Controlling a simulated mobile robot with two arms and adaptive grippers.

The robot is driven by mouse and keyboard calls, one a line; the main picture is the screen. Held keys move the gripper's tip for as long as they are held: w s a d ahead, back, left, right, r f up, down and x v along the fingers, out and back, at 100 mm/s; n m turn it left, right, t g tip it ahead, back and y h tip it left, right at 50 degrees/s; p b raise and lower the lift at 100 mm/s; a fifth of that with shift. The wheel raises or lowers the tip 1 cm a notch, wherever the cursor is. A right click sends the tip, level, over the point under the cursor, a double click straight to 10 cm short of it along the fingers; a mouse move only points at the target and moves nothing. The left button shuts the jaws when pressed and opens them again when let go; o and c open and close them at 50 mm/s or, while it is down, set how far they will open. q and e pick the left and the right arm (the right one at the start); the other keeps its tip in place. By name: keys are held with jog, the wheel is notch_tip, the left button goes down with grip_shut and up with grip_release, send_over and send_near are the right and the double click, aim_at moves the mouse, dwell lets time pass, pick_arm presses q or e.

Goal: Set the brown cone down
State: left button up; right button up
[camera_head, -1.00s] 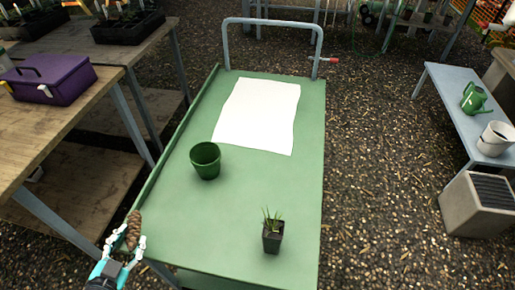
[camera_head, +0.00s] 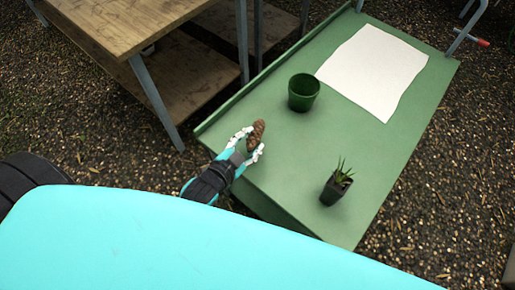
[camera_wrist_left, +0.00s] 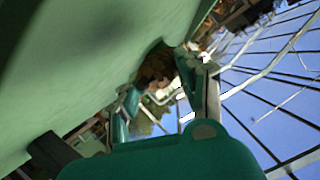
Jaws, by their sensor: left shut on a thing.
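The brown cone (camera_head: 256,135) is between the fingers of my left gripper (camera_head: 250,143), which is shut on it. Gripper and cone are over the near left part of the green cart top (camera_head: 290,160). I cannot tell whether the cone touches the surface. In the left wrist view the cone (camera_wrist_left: 156,68) is dark and partly hidden between the fingers, close beside the green surface. My right gripper is not in view.
A green pot (camera_head: 303,92) stands beyond the cone. A small potted plant (camera_head: 337,184) stands at the right near edge. A white sheet (camera_head: 375,70) lies at the far end. A wooden table (camera_head: 120,22) is at the upper left.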

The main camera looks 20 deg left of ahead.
pick_arm(q)
jog(key=shift+d, duration=0.75)
jog(key=shift+d+f, duration=0.2)
jog(key=shift+f, duration=1.65)
jog(key=shift+f+b, duration=0.15)
jog(key=shift+b, duration=0.15)
jog(key=o, duration=0.8)
jog(key=v, duration=1.2)
